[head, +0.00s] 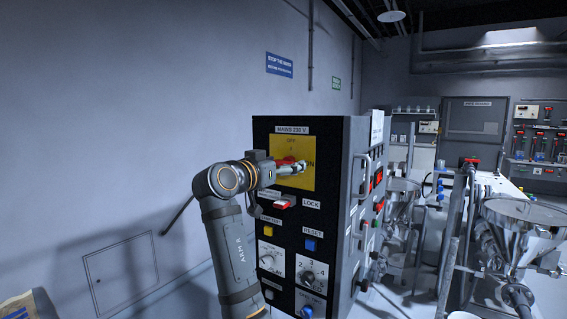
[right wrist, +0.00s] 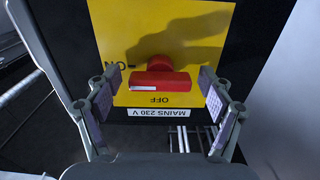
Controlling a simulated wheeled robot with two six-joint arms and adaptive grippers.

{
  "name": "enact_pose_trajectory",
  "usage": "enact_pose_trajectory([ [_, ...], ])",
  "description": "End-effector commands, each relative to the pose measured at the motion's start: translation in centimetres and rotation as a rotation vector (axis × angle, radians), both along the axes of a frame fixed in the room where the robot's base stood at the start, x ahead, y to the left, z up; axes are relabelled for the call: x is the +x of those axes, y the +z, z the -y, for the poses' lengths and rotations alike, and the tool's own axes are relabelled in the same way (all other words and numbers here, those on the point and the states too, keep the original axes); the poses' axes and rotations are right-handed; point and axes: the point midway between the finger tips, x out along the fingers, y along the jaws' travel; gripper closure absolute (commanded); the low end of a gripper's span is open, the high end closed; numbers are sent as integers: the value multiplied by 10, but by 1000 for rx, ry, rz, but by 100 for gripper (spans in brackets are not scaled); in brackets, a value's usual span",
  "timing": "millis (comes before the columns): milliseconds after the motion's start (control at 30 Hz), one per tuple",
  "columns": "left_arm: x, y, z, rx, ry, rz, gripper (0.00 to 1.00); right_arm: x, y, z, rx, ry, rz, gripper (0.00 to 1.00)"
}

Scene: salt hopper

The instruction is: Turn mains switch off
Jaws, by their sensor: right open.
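The mains switch is a red handle (right wrist: 160,84) on a yellow plate (right wrist: 115,25), under the label MAINS 230 V (head: 292,129). In the right wrist view, which is upside down, the handle lies level, its white-marked end toward the partly legible ON side. The OFF lettering sits at a right angle to the bar. In the head view the red handle (head: 286,161) is partly hidden by my right gripper (head: 301,169). In the right wrist view that gripper (right wrist: 158,100) is open, one finger beyond each end of the handle, with visible gaps. My left gripper is out of view.
Below the plate, the black panel carries a red lock switch (head: 284,202), a yellow button (head: 268,231), a blue reset button (head: 310,245) and dials (head: 307,275). A grey cabinet handle (head: 357,190) stands out at the right side. Metal hoppers (head: 525,225) stand further right.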

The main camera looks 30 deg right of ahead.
Motion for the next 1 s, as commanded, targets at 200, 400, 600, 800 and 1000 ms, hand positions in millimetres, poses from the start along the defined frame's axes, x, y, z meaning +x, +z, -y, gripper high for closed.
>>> enact_pose_trajectory([
  [200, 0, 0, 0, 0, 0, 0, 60, 0, 0, 0, 0, 0, 0, 42],
  [400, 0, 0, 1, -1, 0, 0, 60, 0, 0, 0, 0, 0, 0, 69],
  [600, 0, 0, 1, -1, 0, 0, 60, 0, 0, -1, -3, 1, -7, 74],
  [800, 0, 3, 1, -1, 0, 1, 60, 0, 1, -1, -26, 1, -63, 74],
  [1000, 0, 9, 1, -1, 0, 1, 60, 0, 2, -1, -80, 1, -191, 74],
])
